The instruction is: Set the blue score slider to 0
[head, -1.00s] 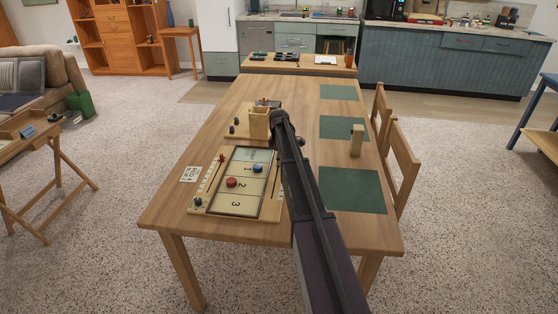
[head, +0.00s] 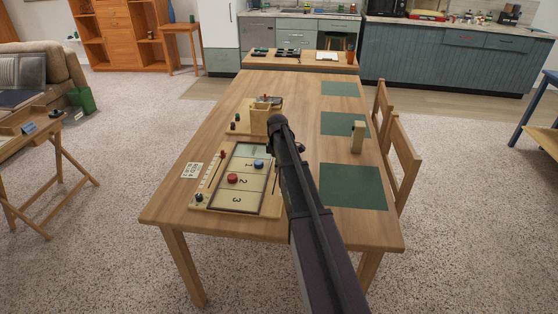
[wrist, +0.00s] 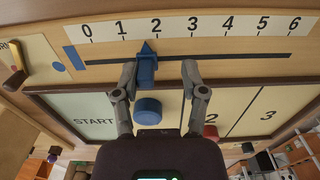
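The blue score slider (wrist: 147,68) shows in the wrist view on a dark slot below a scale (wrist: 190,27) from 0 to 6. Its pointer is between 1 and 2, close to 2. My gripper (wrist: 158,66) is open around the slider: the left finger is close beside it, with contact unclear, and the right finger is well apart. In the head view, my arm hides the slider and most of the gripper. The shuffleboard game (head: 245,202) lies on the table with numbered zones.
A blue puck (head: 259,164) and a red puck (head: 232,178) rest on the board. A wooden box (head: 259,121) stands behind it on the table (head: 300,225). Green mats (head: 352,187), a wooden block (head: 357,138) and chairs (head: 401,160) are on the right.

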